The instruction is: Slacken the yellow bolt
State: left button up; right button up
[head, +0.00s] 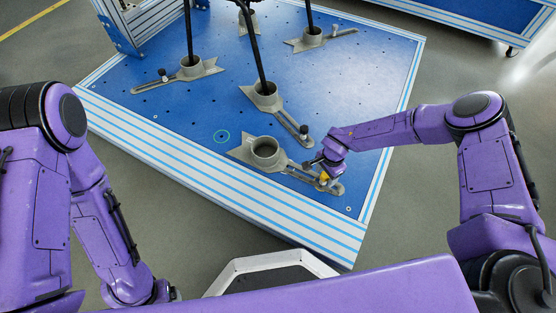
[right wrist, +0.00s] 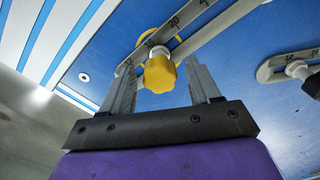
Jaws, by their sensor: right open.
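The yellow bolt (head: 323,182) sits on the slotted arm of an empty grey clamp (head: 265,151) near the front right corner of the blue platform. In the right wrist view its lobed yellow knob (right wrist: 160,73) stands on a pale collar over the slotted bar with printed numbers. My right gripper (head: 318,170) is at the bolt, partly covering it in the head view. In the right wrist view the right gripper (right wrist: 162,67) is open, with one finger on each side of the knob and visible gaps.
The blue platform (head: 190,125) has many holes and a striped edge. Other grey clamps hold black legs; the nearest (head: 262,95) has a dark-knobbed bolt (head: 304,130) close to my right gripper.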

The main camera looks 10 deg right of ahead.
jog(key=m, duration=0.4)
dwell(0.3)
jog(key=m, duration=0.4)
jog(key=shift+s, duration=0.1)
jog(key=c, duration=0.6)
jog(key=shift+n, duration=1.4)
jog(key=shift+c, duration=0.2)
